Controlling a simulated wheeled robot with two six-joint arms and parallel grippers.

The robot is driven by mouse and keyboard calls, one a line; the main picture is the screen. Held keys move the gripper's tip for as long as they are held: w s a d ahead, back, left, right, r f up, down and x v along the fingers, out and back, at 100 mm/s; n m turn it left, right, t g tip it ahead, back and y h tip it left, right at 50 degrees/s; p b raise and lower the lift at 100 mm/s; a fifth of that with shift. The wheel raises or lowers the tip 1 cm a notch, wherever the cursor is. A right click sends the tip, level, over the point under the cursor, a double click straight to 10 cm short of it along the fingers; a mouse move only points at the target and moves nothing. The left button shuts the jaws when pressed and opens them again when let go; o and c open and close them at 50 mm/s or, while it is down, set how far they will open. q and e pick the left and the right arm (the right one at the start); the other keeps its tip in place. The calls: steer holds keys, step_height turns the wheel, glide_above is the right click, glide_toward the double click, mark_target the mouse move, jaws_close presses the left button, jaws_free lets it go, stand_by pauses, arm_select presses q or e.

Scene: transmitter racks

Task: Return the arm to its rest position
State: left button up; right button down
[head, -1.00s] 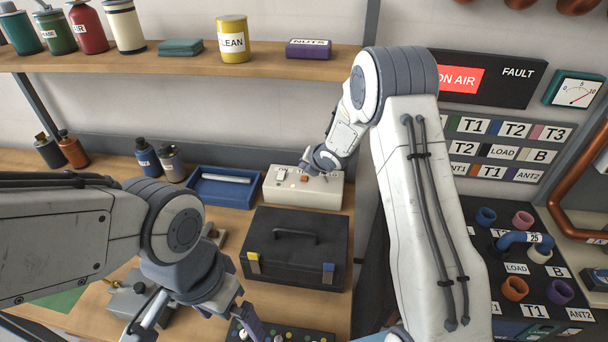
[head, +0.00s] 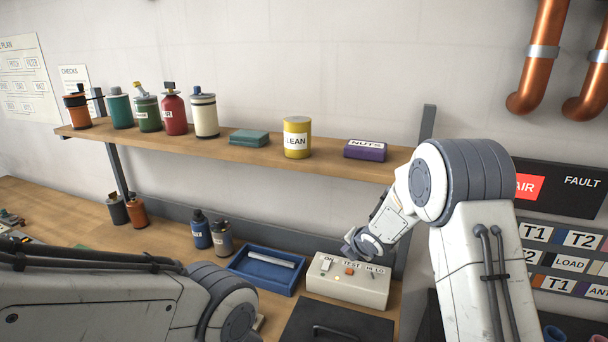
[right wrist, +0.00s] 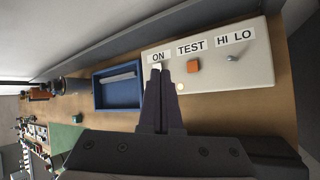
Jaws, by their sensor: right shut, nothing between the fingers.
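My right gripper (head: 352,250) is at the back left part of a pale test box (head: 348,291) on the bench. In the right wrist view its dark fingers (right wrist: 157,76) are shut together with nothing between them. Their tips lie over the switch below the ON label (right wrist: 157,57); I cannot tell whether they touch it. An orange button (right wrist: 194,66) under TEST and a small lever (right wrist: 233,57) under HI LO are to the right. My left arm (head: 100,305) comes in from the left, and its gripper is out of the picture.
A blue tray (head: 245,277) holding a pale bar lies left of the test box. A black case (head: 325,325) is in front of it. The shelf (head: 270,154) above carries cans, bottles and a purple NUTS box (head: 365,150). Labelled panels (head: 562,245) stand at right.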

steer(key=s+a+r+m+g+b, duration=0.1)
steer(key=s+a+r+m, duration=0.2)
steer(key=s, duration=0.4)
steer(key=s+a+m+g+b, duration=0.1)
steer(key=s+a+m, duration=0.35)
steer(key=s, duration=0.25)
steer(key=s+a+r+m+g, duration=0.2)
steer(key=s+a+m, duration=0.15)
steer(key=s, duration=0.35)
steer(key=s+m+g+b, duration=0.1)
steer(key=s+m+g, duration=0.3)
steer(key=s, duration=1.8)
steer(key=m, duration=0.5)
steer(key=shift+h+b, duration=0.3)
steer(key=shift+s, duration=0.1)
